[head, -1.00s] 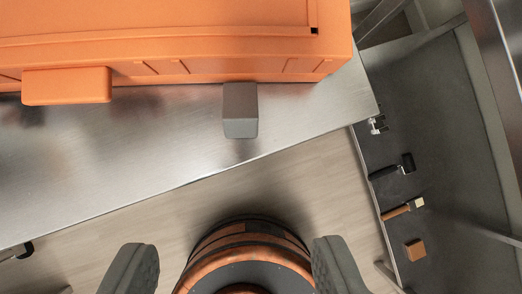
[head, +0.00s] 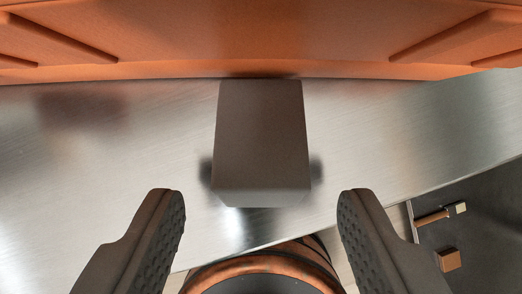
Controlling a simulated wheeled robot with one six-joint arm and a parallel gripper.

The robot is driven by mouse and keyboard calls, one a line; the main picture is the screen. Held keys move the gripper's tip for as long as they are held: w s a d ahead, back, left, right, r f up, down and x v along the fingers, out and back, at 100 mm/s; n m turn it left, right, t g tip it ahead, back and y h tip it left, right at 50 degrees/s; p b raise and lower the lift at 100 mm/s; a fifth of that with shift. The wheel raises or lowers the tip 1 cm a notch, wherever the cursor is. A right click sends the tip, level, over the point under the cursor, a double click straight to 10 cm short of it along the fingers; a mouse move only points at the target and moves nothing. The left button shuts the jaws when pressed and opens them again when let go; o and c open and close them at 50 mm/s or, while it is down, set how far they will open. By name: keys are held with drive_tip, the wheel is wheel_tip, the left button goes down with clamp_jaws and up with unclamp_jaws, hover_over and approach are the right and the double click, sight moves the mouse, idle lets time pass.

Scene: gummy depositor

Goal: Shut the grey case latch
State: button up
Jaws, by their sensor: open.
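The grey case latch (head: 261,142) is a dark grey block that sticks out from the front side of the orange case (head: 250,40), over the steel table. My gripper (head: 261,198) is open, with one dark finger on each side of the picture. The fingertips stand to the left and right of the latch's near end, with a clear gap on both sides, and do not touch it. The case's lid and top edge are out of view.
The steel table (head: 110,170) is bare around the latch. Its front edge runs slantwise at the lower right. Beyond it, a dark surface (head: 480,215) holds a brown-handled tool (head: 433,218) and a small brown block (head: 449,260).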

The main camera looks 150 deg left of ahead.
drive_tip(key=shift+x, duration=0.9)
drive_tip(key=c, duration=1)
drive_tip(key=shift+r, duration=0.1)
drive_tip(key=shift+w+d+r+g+y, duration=0.15)
drive_tip(key=shift+w+r+g+y, duration=0.2)
drive_tip(key=shift+g+y, duration=0.35)
drive_tip(key=shift+w+d+r+g+y, duration=0.2)
drive_tip(key=shift+r+g+y, duration=0.15)
drive_tip(key=shift+g, duration=0.7)
drive_tip(key=shift+w+d+r+g+y, duration=0.15)
drive_tip(key=shift+w+r+g+y, duration=0.2)
drive_tip(key=shift+g+y, duration=0.35)
drive_tip(key=shift+g, duration=0.25)
